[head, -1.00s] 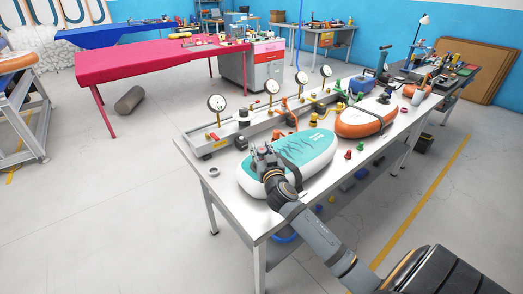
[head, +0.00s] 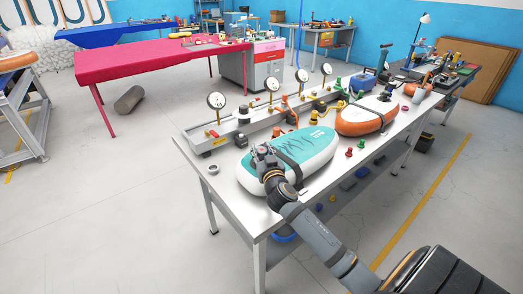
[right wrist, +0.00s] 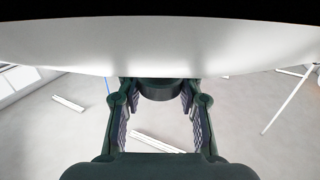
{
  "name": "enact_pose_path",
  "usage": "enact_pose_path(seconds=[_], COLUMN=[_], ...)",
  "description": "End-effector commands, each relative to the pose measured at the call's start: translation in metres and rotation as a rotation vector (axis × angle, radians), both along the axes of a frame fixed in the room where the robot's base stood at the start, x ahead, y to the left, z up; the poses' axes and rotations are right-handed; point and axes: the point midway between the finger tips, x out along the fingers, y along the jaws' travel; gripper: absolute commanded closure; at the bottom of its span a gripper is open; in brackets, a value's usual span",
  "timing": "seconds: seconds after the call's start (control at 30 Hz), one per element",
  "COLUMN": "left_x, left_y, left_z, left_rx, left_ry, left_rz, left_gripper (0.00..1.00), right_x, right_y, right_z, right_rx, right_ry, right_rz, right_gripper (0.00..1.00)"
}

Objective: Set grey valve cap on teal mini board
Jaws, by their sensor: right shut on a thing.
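The teal mini board (head: 310,150), teal on top with white sides, lies on the near part of the workbench with a dark strap across it. My right gripper (head: 264,158) is over its near left end. In the right wrist view my right gripper (right wrist: 160,100) is shut on a dark round piece, taken to be the grey valve cap (right wrist: 160,90). The board's pale side (right wrist: 160,45) fills the upper part of that view, right by the cap. I cannot tell whether they touch. The cap is not discernible in the head view. My left gripper is not in view.
On the workbench (head: 236,195), a grey ring (head: 213,169) lies left of the board. An orange board (head: 365,117) lies beyond it, with small red (head: 349,152) and green (head: 362,143) pieces between. A rail with several gauges (head: 216,100) runs along the back.

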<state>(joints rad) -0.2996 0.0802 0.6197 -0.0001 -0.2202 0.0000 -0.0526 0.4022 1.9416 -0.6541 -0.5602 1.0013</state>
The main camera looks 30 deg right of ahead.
Motion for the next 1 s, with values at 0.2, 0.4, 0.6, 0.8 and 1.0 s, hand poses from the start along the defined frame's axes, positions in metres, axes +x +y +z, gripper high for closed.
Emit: enact_pose_path(seconds=[0.2, 0.4, 0.6, 0.8, 1.0], left_x=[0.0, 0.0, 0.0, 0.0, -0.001], left_y=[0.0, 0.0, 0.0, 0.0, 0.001], left_z=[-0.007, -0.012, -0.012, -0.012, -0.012], left_rx=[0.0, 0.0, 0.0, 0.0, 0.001], left_ry=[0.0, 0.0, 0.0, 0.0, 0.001], left_rz=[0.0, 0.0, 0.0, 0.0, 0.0], left_gripper=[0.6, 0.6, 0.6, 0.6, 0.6], right_x=[0.0, 0.0, 0.0, 0.0, -0.001], right_y=[0.0, 0.0, 0.0, 0.0, 0.0], right_z=[-0.007, -0.012, -0.012, -0.012, -0.012], right_rx=[0.0, 0.0, 0.0, 0.0, 0.0], right_ry=[0.0, 0.0, 0.001, 0.0, 0.001], right_rz=[0.0, 0.0, 0.0, 0.0, 0.0], right_gripper=[0.94, 0.94, 0.51, 0.38, 0.38])
